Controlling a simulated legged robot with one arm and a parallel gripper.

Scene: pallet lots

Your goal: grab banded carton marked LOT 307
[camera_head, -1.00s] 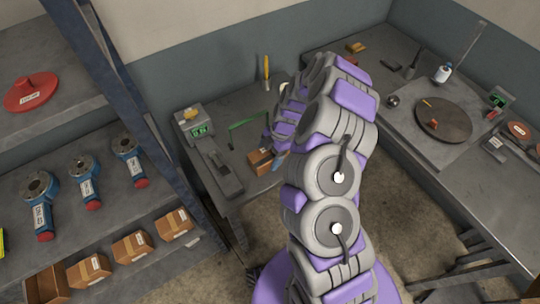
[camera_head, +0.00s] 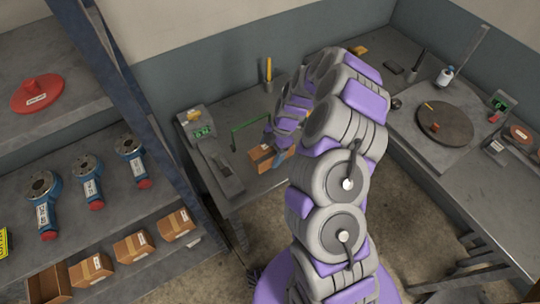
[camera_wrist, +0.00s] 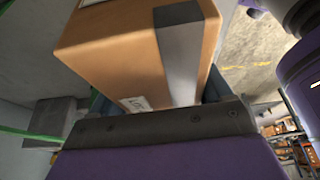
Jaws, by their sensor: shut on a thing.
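A brown carton (camera_wrist: 115,55) with a dark grey band and a white label fills the upper middle of the wrist view. My gripper (camera_wrist: 165,118) is shut on it, with the carton between the jaws. In the head view the carton (camera_head: 262,157) is at the bench's front part, beside my gripper (camera_head: 280,157). My arm hides part of it there. The lot number on its label cannot be read in either view.
Several other cartons (camera_head: 132,247) stand on the lower shelf at left, below blue valves (camera_head: 88,180). A scale (camera_head: 197,122) and a green frame (camera_head: 250,127) are on the bench (camera_head: 225,107). A round turntable (camera_head: 444,122) is on the right bench.

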